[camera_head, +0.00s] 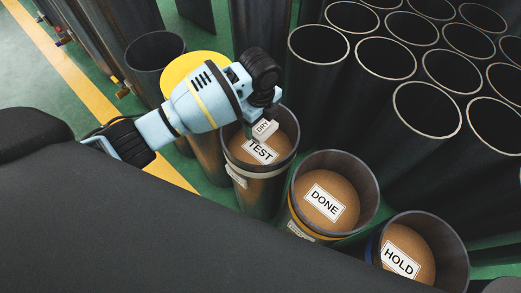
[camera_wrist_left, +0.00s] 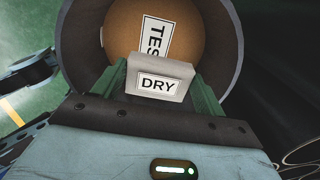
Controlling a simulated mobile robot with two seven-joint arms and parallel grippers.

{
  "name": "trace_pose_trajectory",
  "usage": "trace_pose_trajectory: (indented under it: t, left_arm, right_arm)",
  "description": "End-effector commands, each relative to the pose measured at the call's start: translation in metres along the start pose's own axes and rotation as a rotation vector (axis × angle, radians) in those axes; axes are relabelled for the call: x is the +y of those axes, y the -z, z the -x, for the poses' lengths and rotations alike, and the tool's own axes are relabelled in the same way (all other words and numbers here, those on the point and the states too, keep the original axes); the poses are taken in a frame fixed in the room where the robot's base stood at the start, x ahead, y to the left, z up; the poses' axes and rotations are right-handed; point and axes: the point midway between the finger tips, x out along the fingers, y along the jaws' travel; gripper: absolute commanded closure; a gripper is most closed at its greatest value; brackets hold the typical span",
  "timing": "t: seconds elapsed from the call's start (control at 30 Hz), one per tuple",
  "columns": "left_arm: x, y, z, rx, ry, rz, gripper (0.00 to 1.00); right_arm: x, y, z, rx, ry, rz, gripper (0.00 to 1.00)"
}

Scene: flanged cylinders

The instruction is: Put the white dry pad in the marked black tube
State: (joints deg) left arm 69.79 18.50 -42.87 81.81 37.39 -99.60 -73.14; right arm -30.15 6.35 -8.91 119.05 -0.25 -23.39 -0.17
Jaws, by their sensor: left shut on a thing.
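The white dry pad (camera_head: 264,128) is a small pale block with a DRY label. My left gripper (camera_head: 256,132) is shut on it, over the mouth of the black tube marked TEST (camera_head: 287,162). In the left wrist view the pad (camera_wrist_left: 160,78) sits between the two green fingers of the gripper (camera_wrist_left: 158,92), label toward the camera. The TEST tube (camera_wrist_left: 85,40) opens behind it, with a brown inside and a partly covered TEST label. I cannot tell whether the pad is above the rim or slightly inside.
Black tubes marked DONE (camera_head: 366,194) and HOLD (camera_head: 452,248) stand to the right, with brown insides. Several open, empty dark tubes (camera_head: 425,150) crowd the upper right. A yellow-topped tube (camera_head: 184,72) and an open dark tube (camera_head: 155,75) stand at the left. Green floor lies beyond.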

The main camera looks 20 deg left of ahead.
Motion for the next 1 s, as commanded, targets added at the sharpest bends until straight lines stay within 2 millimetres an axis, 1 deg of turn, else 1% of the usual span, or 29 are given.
trace_pose_trajectory:
  t: [0.07, 0.13, 0.3, 0.4, 0.5, 0.67, 0.73, 1.0]
  left_arm:
    - [0.0, 0.0, -0.003, 0.0, -0.001, 0.001, 0.5]
    - [0.001, 0.0, -0.013, 0.001, -0.003, 0.002, 0.5]
    - [0.001, 0.001, -0.043, 0.001, -0.004, 0.002, 0.5]
    - [0.001, 0.001, -0.056, 0.001, -0.002, 0.002, 0.5]
    - [0.0, 0.001, -0.062, 0.0, 0.0, 0.002, 0.5]
    - [0.0, 0.0, -0.063, 0.0, 0.001, 0.002, 0.5]
    - [0.001, 0.0, -0.067, 0.0, 0.0, 0.002, 0.5]
    - [0.001, 0.0, -0.1, 0.0, -0.001, 0.003, 0.5]
  right_arm:
    - [0.0, 0.0, 0.0, 0.0, 0.0, 0.0, 0.64]
    - [0.0, -0.002, -0.002, -0.002, 0.001, 0.0, 0.64]
    - [0.001, -0.009, -0.006, -0.01, 0.002, 0.005, 0.64]
    - [0.003, -0.011, -0.007, -0.014, 0.002, 0.012, 0.64]
    - [0.004, -0.012, -0.008, -0.015, 0.002, 0.017, 0.64]
    - [0.004, -0.011, -0.007, -0.013, 0.002, 0.018, 0.64]
    - [0.004, -0.011, -0.008, -0.012, 0.002, 0.018, 0.64]
    - [0.004, -0.016, -0.015, -0.016, 0.001, 0.015, 0.64]
